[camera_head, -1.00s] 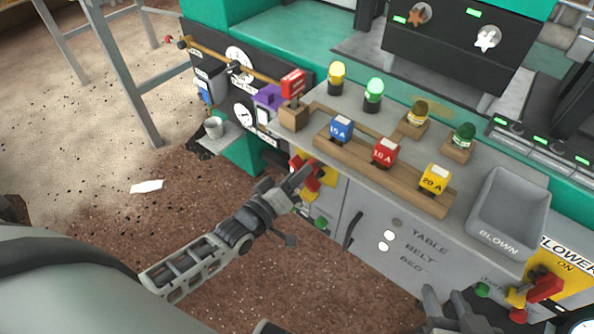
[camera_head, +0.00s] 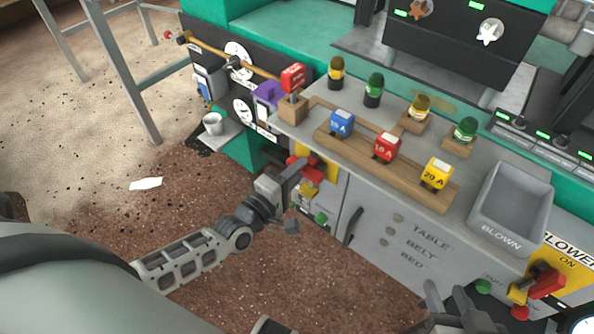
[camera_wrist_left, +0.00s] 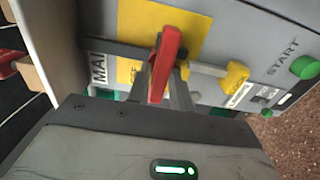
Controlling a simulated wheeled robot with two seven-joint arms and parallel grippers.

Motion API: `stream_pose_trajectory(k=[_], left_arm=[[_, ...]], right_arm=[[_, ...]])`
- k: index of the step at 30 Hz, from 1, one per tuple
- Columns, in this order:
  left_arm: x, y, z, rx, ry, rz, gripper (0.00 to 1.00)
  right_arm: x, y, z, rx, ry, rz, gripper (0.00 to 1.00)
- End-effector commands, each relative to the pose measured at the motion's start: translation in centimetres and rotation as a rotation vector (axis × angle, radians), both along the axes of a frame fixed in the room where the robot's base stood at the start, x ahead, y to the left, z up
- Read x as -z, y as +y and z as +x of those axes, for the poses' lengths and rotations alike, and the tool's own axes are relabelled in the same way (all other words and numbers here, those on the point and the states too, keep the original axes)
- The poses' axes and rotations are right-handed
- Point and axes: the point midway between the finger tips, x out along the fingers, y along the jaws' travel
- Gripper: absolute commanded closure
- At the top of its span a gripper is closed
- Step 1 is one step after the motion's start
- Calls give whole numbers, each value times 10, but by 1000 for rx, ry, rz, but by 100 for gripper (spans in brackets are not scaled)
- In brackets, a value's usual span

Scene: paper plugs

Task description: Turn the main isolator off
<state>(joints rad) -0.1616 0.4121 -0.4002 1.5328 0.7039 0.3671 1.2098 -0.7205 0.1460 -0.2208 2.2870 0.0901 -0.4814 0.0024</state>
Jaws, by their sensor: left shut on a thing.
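The main isolator has a red handle (camera_head: 303,168) on a yellow plate (camera_head: 323,170), on the left part of the grey cabinet front. In the left wrist view the red handle (camera_wrist_left: 168,58) stands between the two fingers of my left gripper (camera_wrist_left: 160,85), which is shut on it. My right gripper (camera_head: 447,302) appears open and empty at the bottom edge.
A green START button (camera_wrist_left: 305,67) lies right of the isolator. Blue (camera_head: 341,123), red (camera_head: 386,147) and yellow (camera_head: 436,174) plugs stand on a wooden rack above. A grey BLOWN tray (camera_head: 510,210) and another red-handled switch (camera_head: 546,284) are at the right.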

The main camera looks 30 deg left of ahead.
Motion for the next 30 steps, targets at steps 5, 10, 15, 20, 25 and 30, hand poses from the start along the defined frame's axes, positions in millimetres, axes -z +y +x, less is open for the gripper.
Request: stream_pose_trajectory(k=[5,10,15,20,25,30], left_arm=[[1,0,0,0,6,-19,100],[1,0,0,0,7,-24,100],[1,0,0,0,7,-24,100],[0,0,0,0,7,-23,62],[0,0,0,0,6,-22,62],[1,2,-9,0,8,-21,62]], right_arm=[[1,0,-1,-2,2,-1,64],[2,0,-1,-2,4,-1,64],[3,0,-1,-2,5,-2,64],[3,0,-1,-2,6,-2,64],[3,0,-2,-2,8,-2,64],[3,0,-2,-2,8,-2,64]])
